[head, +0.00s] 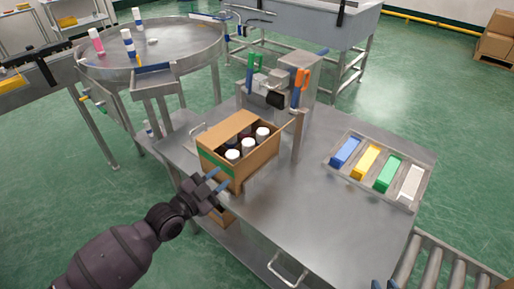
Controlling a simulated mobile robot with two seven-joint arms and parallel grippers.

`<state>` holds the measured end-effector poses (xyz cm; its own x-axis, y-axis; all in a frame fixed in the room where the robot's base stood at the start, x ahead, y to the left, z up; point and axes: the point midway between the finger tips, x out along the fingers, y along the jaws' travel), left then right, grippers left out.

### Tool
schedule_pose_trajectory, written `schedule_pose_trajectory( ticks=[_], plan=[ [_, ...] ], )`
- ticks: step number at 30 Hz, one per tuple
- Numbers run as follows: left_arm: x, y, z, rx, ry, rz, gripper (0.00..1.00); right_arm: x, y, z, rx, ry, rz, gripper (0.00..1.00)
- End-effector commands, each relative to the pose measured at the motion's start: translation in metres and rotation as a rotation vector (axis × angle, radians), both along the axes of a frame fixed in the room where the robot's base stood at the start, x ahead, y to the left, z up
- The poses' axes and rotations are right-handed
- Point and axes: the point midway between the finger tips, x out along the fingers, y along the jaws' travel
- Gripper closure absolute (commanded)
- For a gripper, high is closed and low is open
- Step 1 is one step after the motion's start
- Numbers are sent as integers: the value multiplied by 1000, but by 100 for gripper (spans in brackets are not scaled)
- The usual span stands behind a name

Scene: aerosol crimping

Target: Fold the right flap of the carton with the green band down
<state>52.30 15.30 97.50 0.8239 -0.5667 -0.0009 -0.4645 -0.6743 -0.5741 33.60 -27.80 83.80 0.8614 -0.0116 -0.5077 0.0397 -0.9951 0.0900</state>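The open brown carton (255,166) with a green band (216,164) on its near left side stands on the steel table. Several cans with white caps (262,132) stand inside. A flap lies over the far left part of its top (225,131).
A crimping machine (280,85) stands behind the carton. A tray (337,172) with blue, yellow, green and white blocks lies at the right. A round table (185,50) with bottles is at the back left. The table's front middle is clear. A roller conveyor (440,265) is at lower right.

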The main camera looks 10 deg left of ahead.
Motion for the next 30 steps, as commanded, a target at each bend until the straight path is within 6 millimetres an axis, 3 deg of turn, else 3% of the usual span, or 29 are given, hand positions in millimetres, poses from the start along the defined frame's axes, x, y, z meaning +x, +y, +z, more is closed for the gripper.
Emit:
schedule_pose_trajectory(
  ticks=[5, 12, 21, 30],
  plan=[
    [6, -4, 0, -1, 0, 1, 70, -7, -1, -3, 1, 13, -3, 70],
    [35, -24, 1, -1, 0, -1, 70, -12, 0, -3, 4, 23, -7, 70],
    [73, -51, 0, 0, 0, 0, 70, -8, 2, 0, 8, 14, -8, 70],
    [89, -61, -1, 0, 1, 1, 70, -2, 3, 4, 8, 2, -4, 70]
  ],
)
